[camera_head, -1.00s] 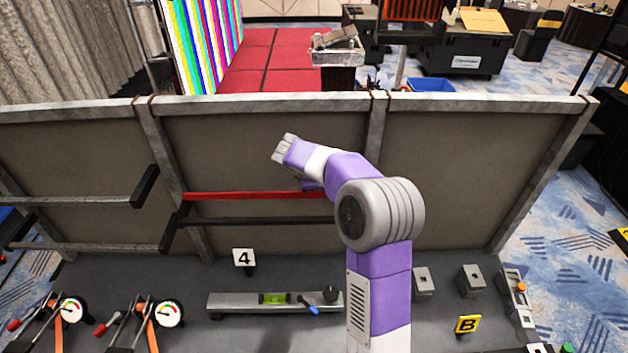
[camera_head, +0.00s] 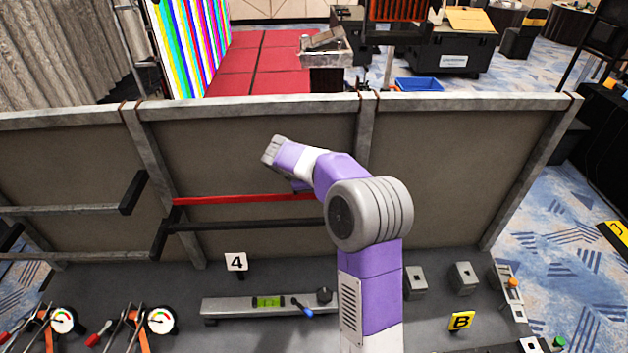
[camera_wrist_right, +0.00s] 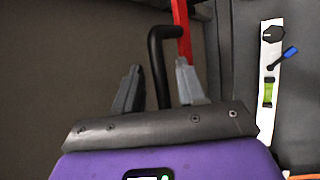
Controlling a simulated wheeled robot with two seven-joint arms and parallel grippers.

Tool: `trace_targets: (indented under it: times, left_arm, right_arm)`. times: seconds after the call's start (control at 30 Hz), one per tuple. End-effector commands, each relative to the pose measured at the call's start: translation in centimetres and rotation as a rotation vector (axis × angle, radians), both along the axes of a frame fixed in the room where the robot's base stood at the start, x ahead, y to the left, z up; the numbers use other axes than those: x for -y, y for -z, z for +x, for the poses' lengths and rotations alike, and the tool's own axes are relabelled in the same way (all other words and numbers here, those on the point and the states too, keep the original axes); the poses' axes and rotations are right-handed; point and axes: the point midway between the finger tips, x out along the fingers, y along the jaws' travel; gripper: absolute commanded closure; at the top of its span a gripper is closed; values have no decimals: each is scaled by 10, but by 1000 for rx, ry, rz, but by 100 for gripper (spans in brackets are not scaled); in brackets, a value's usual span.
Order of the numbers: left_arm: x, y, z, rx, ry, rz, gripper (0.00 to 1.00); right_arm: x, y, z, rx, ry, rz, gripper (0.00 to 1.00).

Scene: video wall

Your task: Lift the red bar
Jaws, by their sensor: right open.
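The red bar (camera_head: 240,199) runs level across the middle panel of the frame in the head view. Its right part is hidden behind my right arm. In the right wrist view the red bar (camera_wrist_right: 182,30) comes down from the top edge, partly behind the right-hand finger. My right gripper (camera_wrist_right: 158,88) is open, with a bent black handle (camera_wrist_right: 157,65) showing between its fingers. The handle's top bends towards the red bar; I cannot tell whether they join or whether the fingers touch it. In the head view the right gripper (camera_head: 270,151) is above the bar. My left gripper is not in view.
A black bar (camera_head: 240,225) runs just below the red one. The bench below holds a level (camera_head: 265,303), a number 4 sign (camera_head: 236,262), a B sign (camera_head: 460,320), grey blocks and two gauges at left. The panel's top rail (camera_head: 250,106) spans the view.

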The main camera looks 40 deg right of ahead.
Motion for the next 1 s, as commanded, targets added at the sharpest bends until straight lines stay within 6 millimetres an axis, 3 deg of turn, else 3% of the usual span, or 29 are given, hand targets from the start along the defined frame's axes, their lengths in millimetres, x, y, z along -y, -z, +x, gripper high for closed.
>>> trace_targets:
  times: [0.5,1.0]
  left_arm:
    - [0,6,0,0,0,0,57]
    - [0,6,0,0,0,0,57]
  right_arm:
    - [-42,-56,-6,4,-3,0,60]
    - [-44,-60,-7,1,-1,0,60]
